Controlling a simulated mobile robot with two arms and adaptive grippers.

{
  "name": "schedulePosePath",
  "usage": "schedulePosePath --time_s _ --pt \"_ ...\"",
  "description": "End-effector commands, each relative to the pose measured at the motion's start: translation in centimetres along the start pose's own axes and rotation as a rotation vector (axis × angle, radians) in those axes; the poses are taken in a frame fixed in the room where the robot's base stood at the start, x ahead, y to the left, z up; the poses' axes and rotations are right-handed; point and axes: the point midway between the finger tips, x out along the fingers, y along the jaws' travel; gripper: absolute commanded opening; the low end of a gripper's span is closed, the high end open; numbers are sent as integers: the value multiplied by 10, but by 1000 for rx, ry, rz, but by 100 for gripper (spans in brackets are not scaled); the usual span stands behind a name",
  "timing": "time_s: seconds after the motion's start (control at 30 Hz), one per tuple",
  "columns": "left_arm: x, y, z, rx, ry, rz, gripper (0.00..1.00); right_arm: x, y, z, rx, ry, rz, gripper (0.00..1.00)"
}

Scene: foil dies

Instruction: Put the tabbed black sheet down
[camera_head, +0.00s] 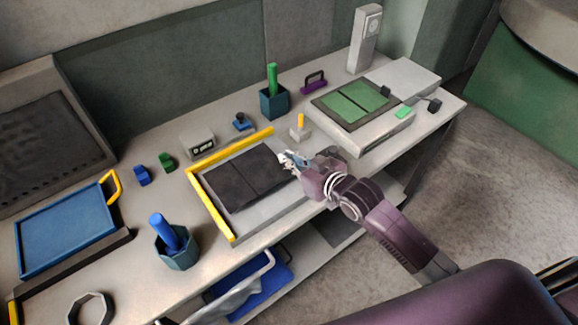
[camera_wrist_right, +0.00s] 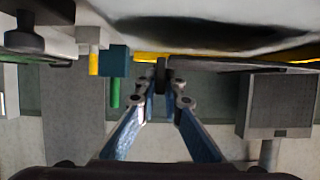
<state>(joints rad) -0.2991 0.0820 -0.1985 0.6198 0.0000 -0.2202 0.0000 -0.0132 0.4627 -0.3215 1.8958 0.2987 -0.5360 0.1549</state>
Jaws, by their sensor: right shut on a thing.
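The tabbed black sheet (camera_head: 240,180), two dark panels side by side, is over the light grey plate (camera_head: 272,208) inside the yellow L-shaped fence (camera_head: 212,204). It looks nearly flat; I cannot tell whether it touches the plate. My right gripper (camera_head: 287,160) is at the sheet's right end. In the right wrist view my right gripper (camera_wrist_right: 163,80) has its blue fingers closed on a small dark tab (camera_wrist_right: 163,68). The sheet's far side is hidden there. My left gripper is not in view.
A green-panelled plate (camera_head: 353,100) lies to the right. Behind stand a teal cup with a green rod (camera_head: 273,103) and a grey block with a yellow peg (camera_head: 300,131). A blue tray (camera_head: 66,230) and a cup with a blue rod (camera_head: 176,252) are at left.

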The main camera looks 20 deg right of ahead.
Motion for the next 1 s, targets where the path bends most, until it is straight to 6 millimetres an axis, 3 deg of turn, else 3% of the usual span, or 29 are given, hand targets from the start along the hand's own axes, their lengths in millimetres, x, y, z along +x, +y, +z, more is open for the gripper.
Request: schedulePosePath --time_s 0.23,0.47,0.5,0.67,1.0 --pt "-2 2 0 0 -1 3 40 12 0 30 1 -2 0 0" --pt "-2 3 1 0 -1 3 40 14 0 33 0 1 0 0" --pt "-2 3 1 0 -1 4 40 14 0 34 -1 -1 0 9" --pt "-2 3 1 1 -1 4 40 14 0 34 0 -1 0 25" --pt "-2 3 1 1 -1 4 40 11 0 35 0 -2 0 25"
